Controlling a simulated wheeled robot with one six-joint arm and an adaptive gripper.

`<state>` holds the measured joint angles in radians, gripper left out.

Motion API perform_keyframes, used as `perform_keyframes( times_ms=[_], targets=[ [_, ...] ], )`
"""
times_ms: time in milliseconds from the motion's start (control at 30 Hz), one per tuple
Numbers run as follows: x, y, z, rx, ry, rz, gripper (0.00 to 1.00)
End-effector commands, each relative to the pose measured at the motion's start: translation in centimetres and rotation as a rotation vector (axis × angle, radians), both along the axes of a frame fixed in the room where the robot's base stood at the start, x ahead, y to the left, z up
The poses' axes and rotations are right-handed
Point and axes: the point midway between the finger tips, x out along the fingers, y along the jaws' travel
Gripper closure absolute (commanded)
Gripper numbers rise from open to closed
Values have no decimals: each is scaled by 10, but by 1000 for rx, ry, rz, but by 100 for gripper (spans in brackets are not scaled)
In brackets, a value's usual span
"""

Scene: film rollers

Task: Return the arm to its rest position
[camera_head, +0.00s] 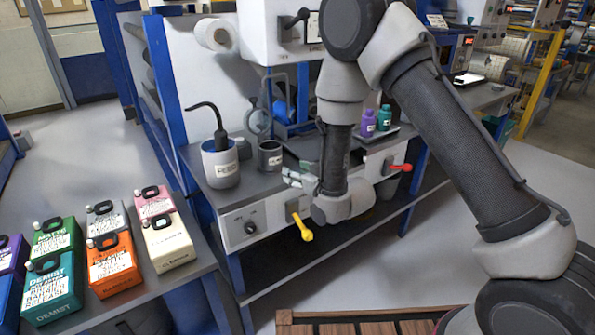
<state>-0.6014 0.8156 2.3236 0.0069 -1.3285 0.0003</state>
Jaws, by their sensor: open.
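My gripper (297,180) is at the end of my bent grey arm, in front of the workbench and just above its front edge. Its small jaws point left and are open, with nothing seen between them. My arm comes in from the lower right, rises to the top of the view and drops down to the gripper. It hides part of the bench behind it.
The bench (268,188) holds a white pot (221,168), a dark cup (270,160) and a purple bottle (369,124). A yellow handle (302,228) and a red handle (401,168) stick out in front. Colored canisters, including an orange one (112,265), stand at lower left. Floor at right is clear.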

Motion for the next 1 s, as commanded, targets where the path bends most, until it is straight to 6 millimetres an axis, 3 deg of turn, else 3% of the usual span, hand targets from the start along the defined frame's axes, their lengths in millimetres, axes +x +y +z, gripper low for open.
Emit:
perform_keyframes(
  times_ms=[67, 167, 300, 400, 467, 533, 800, 1000],
  targets=[
    [-1, -1, -6, -16, 23, 0, 52],
    [-9, -6, -34, -84, 124, 0, 52],
    [-52, -35, -104, -286, 423, 0, 52],
    [-89, -64, -114, -423, 632, -7, 52],
    [-107, -87, -103, -487, 742, -23, 52],
    [-128, -117, -78, -545, 859, -50, 52],
    [-211, -221, 49, -620, 1155, -171, 52],
    [-273, -280, 130, -568, 1231, -269, 52]
  ],
)
